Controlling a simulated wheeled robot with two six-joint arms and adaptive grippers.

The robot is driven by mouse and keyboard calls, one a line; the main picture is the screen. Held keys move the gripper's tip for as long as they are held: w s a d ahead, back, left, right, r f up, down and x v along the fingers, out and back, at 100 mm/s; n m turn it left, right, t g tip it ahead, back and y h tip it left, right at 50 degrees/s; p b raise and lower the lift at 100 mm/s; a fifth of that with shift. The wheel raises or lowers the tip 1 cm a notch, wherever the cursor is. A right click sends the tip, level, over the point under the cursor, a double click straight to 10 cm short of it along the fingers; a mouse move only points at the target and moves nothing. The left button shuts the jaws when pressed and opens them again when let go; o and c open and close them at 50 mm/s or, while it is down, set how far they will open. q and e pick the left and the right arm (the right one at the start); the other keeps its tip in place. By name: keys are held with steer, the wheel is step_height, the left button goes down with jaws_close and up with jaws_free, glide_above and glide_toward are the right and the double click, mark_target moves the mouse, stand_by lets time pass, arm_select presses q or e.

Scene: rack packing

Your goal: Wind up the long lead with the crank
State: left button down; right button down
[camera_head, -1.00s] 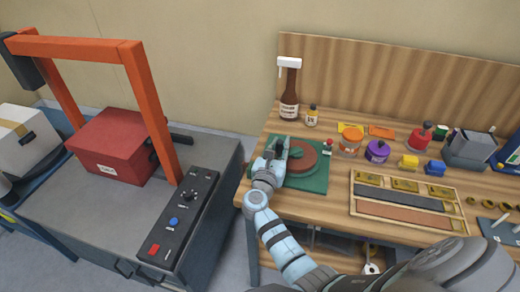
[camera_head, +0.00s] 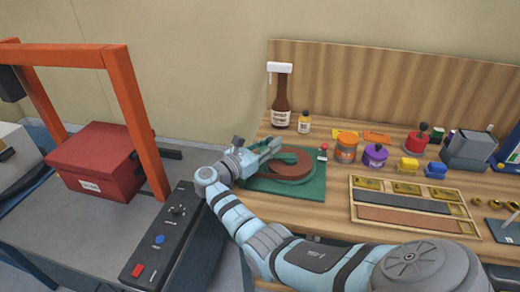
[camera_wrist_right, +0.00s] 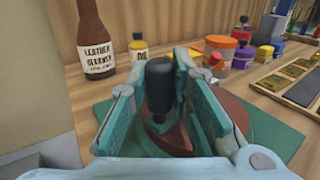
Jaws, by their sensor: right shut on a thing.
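A winder with a reddish-brown disc (camera_head: 292,169) and a green part across its top sits on a dark green base (camera_head: 312,188) at the left of the workbench. My right gripper (camera_head: 270,148) reaches over the disc's back left side. In the right wrist view its fingers (camera_wrist_right: 157,85) stand on either side of the upright black crank knob (camera_wrist_right: 160,82), and the gripper is shut on it. The knob's foot meets the brown disc. I cannot clearly make out the lead apart from the disc. My left gripper is out of view.
A brown cleaner bottle (camera_head: 281,100) and a small bottle (camera_head: 304,123) stand behind the winder. Jars, including an orange-lidded one (camera_head: 346,147), and a wooden tray (camera_head: 352,208) lie to the right. A machine with an orange frame (camera_head: 130,105) stands at the left.

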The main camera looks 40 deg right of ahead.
stand_by(0.4)
steer(key=c, duration=1.4)
jaws_free()
steer(key=a, duration=1.2)
steer(key=shift+s, duration=0.4)
